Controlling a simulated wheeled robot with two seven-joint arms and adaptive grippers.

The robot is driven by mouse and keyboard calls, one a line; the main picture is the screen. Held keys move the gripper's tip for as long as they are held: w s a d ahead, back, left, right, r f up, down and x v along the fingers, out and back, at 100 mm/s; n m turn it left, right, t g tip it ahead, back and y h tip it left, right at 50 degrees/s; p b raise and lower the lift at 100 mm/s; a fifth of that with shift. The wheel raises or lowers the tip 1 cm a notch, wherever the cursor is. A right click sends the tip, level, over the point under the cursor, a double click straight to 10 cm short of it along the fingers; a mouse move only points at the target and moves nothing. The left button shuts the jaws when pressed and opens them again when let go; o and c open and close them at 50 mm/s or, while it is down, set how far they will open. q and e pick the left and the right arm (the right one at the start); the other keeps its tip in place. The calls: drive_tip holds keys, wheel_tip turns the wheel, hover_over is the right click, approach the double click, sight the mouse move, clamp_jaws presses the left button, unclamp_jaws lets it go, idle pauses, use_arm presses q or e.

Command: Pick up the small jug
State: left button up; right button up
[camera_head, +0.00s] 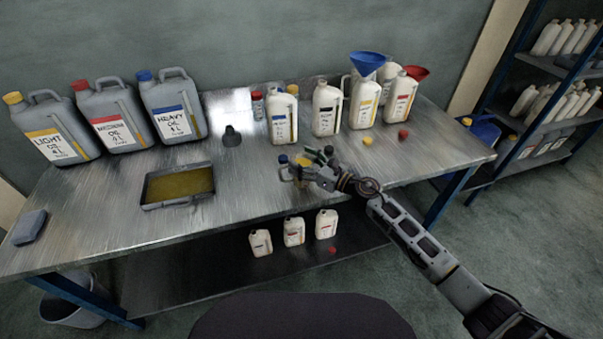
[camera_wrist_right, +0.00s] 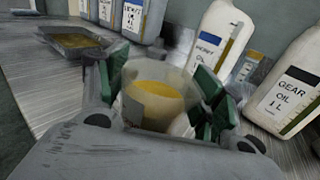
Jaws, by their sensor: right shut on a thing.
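The small jug (camera_wrist_right: 150,105) is a clear open-topped vessel with yellow oil in it. In the right wrist view it stands between the green pads of my right gripper (camera_wrist_right: 165,98), which is shut on it. In the head view the jug (camera_head: 288,174) shows small and partly hidden at the tips of my right gripper (camera_head: 312,168), over the middle front of the metal table. I cannot tell whether its base touches the table. My left gripper is not in view.
Large grey oil cans (camera_head: 122,125) stand at the back left of the table (camera_head: 240,185). White bottles (camera_head: 327,110) stand behind the jug, one under a blue funnel (camera_head: 368,62). An oil tray (camera_head: 178,204) lies left. Loose caps (camera_head: 367,141) lie right.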

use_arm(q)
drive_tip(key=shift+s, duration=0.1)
use_arm(e)
drive_tip(key=shift+r, duration=0.3)
